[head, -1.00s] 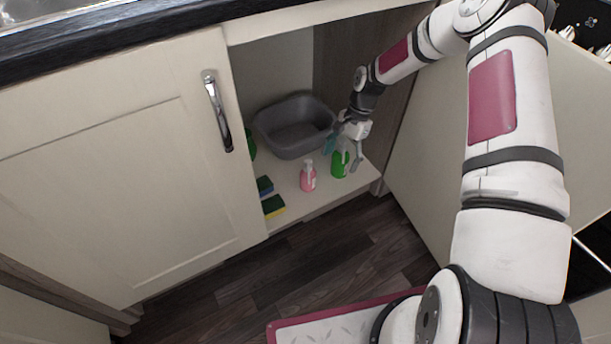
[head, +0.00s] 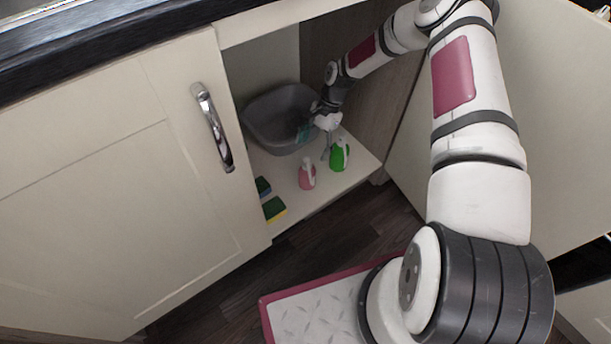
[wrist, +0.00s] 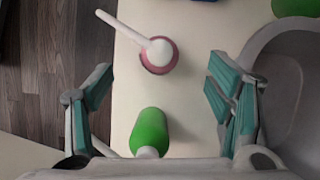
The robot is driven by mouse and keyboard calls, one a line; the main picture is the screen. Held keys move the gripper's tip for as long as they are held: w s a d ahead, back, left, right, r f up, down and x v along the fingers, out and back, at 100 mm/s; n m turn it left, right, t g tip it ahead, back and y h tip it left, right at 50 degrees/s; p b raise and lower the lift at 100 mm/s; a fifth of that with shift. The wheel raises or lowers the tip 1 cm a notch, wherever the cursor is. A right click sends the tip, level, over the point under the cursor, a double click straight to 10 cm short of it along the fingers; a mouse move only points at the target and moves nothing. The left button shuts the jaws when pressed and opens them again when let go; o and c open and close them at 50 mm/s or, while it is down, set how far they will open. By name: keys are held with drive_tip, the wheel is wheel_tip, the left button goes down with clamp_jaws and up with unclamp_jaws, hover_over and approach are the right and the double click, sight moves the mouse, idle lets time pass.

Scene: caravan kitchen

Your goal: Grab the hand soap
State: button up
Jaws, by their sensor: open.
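The hand soap seems to be the pink bottle (head: 307,178) with a white pump, standing on the cupboard floor. In the wrist view the pink bottle (wrist: 152,66) is seen from above, its nozzle pointing to the upper left. My gripper (head: 314,142) is open and empty, behind the pink bottle and beside the basin. In the wrist view the fingers of my gripper (wrist: 160,100) are spread wide. The pink bottle lies ahead of the fingertips, roughly midway between them and apart from both.
A green bottle (head: 340,157) stands right of the pink one; in the wrist view the green bottle (wrist: 150,127) shows nearer the palm. A grey basin (head: 262,128) stands behind. Sponges (head: 274,208) lie left. The cupboard door (head: 110,190) bounds the opening's left.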

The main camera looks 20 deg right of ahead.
sight(304, 171)
drive_tip(key=b+x, duration=0.4)
drive_tip(key=x, duration=0.7)
drive_tip(key=shift+c, duration=0.6)
drive_tip(key=shift+a, duration=0.1)
clamp_jaws()
